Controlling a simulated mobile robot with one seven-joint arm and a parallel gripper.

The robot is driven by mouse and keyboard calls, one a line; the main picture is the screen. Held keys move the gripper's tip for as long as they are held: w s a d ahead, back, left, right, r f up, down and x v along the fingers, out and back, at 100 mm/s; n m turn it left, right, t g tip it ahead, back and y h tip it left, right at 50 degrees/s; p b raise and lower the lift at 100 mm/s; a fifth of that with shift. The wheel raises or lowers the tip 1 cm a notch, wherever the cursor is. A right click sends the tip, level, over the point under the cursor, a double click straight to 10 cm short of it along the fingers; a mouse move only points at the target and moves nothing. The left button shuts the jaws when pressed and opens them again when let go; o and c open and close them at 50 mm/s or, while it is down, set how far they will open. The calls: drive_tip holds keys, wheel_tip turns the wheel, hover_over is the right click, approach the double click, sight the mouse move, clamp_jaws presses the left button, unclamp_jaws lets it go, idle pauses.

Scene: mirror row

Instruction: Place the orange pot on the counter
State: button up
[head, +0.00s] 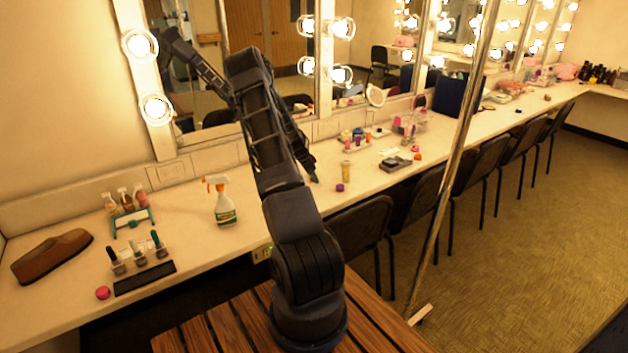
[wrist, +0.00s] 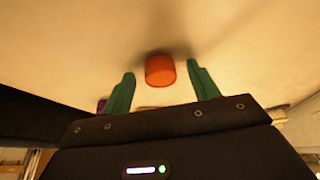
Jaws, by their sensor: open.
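The orange pot (wrist: 160,71) is a short round container, seen in the wrist view against the pale counter (wrist: 60,50), with a soft shadow by it. It appears to rest on the counter. My gripper (wrist: 160,80) is open, with its green fingers on either side of the pot and a visible gap at each side. In the head view my gripper (head: 314,178) is low over the counter (head: 185,225), mostly behind my arm; only a green fingertip shows. I cannot make out the orange pot there; my arm probably hides it.
A purple pot (head: 340,187) stands just right of my gripper, with a small tan bottle (head: 346,170) behind it. A spray bottle (head: 222,202) stands to the left. Lit mirrors (head: 270,60) line the back wall. Chairs (head: 362,225) stand along the front edge.

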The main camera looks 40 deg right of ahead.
drive_tip(key=shift+c, duration=0.4)
drive_tip(key=c, duration=1.1)
drive_tip(key=shift+o, duration=0.2)
drive_tip(key=shift+r, duration=0.1)
